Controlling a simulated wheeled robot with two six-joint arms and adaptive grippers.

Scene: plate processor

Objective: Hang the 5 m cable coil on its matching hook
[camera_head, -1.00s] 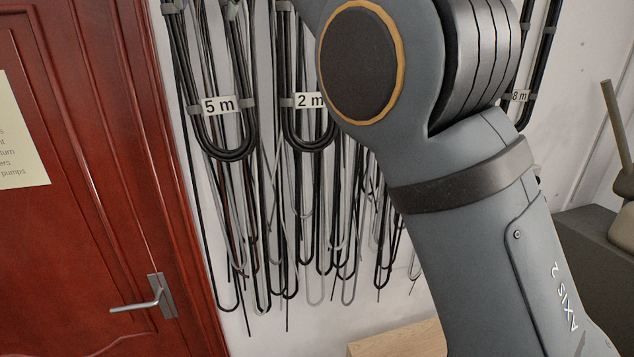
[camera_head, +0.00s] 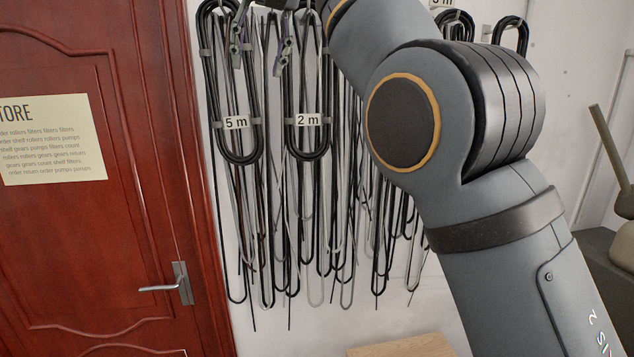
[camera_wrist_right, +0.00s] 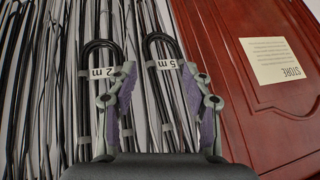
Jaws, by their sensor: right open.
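The 5 m cable coil (camera_head: 238,160) is a long black loop with a white "5 m" tag, hanging against the wall beside the red door. It also shows in the right wrist view (camera_wrist_right: 160,38), between the finger tips. My right gripper (camera_head: 260,48) is at the top of the head view, in front of the coil's upper part. Its fingers are apart in the right wrist view (camera_wrist_right: 158,100), with nothing clamped between them. The coil's top and any hook there are cut off or hidden. My left gripper is out of view.
A similar black coil tagged "2 m" (camera_head: 307,155) hangs just right of it. Many thin cables hang around both. More black coils (camera_head: 510,38) hang at the upper right. The red door (camera_head: 100,240) is at the left. A wooden surface (camera_head: 400,346) lies below.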

